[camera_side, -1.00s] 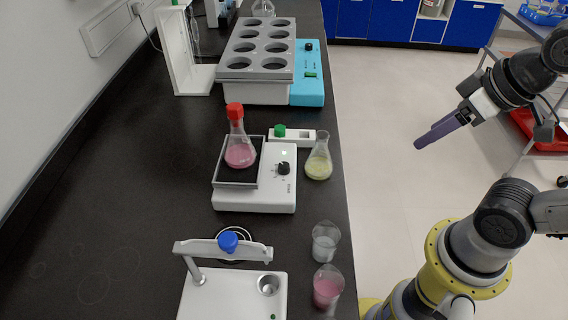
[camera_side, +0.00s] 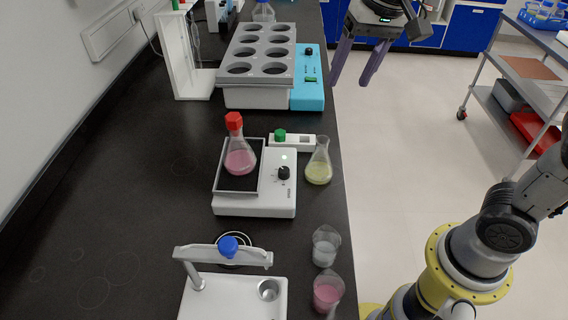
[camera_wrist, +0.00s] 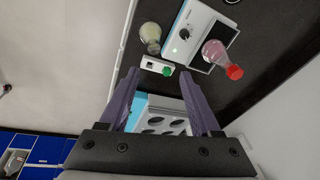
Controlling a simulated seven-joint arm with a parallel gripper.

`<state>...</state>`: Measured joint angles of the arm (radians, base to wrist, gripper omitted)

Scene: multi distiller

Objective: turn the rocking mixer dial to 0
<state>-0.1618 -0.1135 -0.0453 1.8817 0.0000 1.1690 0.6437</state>
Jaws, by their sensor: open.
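The rocking mixer (camera_side: 256,205) is a white unit on the black bench, with a dark tray on its left. Its black dial (camera_side: 284,172) sits on the right part of the top; the dial setting is too small to read. A red-capped flask of pink liquid (camera_side: 239,161) stands on the tray. My gripper (camera_side: 349,84) is open and empty, fingers pointing down, beyond the bench's right edge in the picture and well apart from the mixer. In the wrist view, the mixer (camera_wrist: 205,15) and its dial (camera_wrist: 184,34) lie ahead of the open fingers (camera_wrist: 160,72).
A flask of yellow liquid (camera_side: 318,170) stands close to the right of the dial. A small white device with a green knob (camera_side: 306,139) lies just behind. A blue-sided block with round wells (camera_side: 309,90) stands farther back. Two beakers (camera_side: 326,290) (camera_side: 325,248) stand nearer.

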